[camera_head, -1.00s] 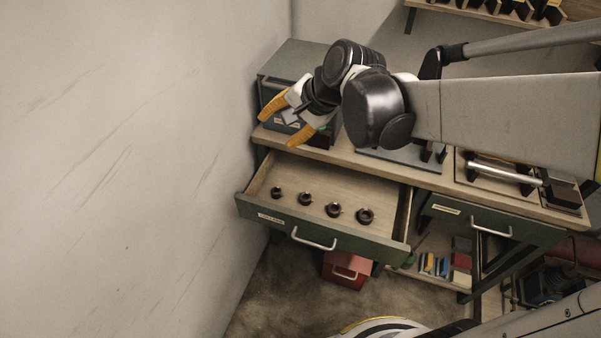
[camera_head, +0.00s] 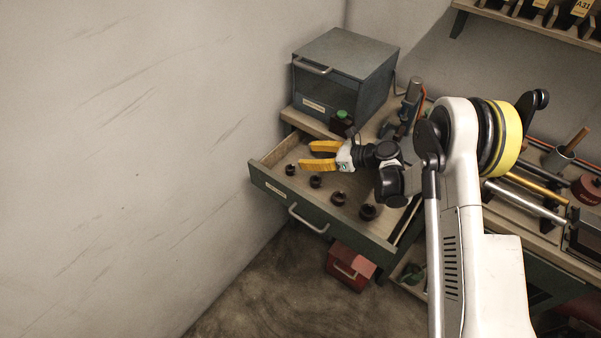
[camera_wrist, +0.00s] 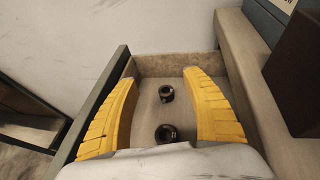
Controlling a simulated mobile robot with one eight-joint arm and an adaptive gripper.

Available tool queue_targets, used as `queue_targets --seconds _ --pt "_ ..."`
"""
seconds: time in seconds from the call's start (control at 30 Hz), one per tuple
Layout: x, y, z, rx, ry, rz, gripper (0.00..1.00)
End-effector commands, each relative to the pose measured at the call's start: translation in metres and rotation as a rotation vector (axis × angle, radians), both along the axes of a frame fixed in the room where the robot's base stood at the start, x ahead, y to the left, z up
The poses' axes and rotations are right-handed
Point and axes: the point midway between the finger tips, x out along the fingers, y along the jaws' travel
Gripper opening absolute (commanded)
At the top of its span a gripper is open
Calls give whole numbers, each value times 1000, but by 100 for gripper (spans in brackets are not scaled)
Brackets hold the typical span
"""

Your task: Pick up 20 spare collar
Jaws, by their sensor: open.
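Several dark ring-shaped collars lie in a row in the open drawer (camera_head: 262,178). In the head view they run from the leftmost collar (camera_head: 290,169) through the second collar (camera_head: 315,181) and third collar (camera_head: 339,198) to the largest collar (camera_head: 368,211) at the right. My gripper (camera_head: 308,157) has yellow fingers spread apart and empty, above the drawer's left part behind the row. In the wrist view, a farther collar (camera_wrist: 166,93) and a nearer collar (camera_wrist: 166,134) show between the open fingers, lower down on the drawer floor. I cannot read any size marks on them.
A grey-blue cabinet (camera_head: 345,75) stands on the bench at the back left, with a dark green-capped bottle (camera_head: 342,122) in front. The wall (camera_head: 130,150) is close on the left. A red box (camera_head: 350,267) sits below the drawer. Rods (camera_head: 525,202) lie on the bench at right.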

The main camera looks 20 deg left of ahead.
Motion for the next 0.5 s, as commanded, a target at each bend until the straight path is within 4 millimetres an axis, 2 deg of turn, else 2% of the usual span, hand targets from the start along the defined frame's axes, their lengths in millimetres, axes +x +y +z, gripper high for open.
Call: queue_targets --seconds 0.2,0.3,0.37,0.5 --pt "0 0 -50 -1 -1 -1 57" --pt "1 0 -69 -1 -2 0 57" --pt "1 0 -76 -1 -2 0 57" --pt "2 10 -78 -2 -3 0 57"
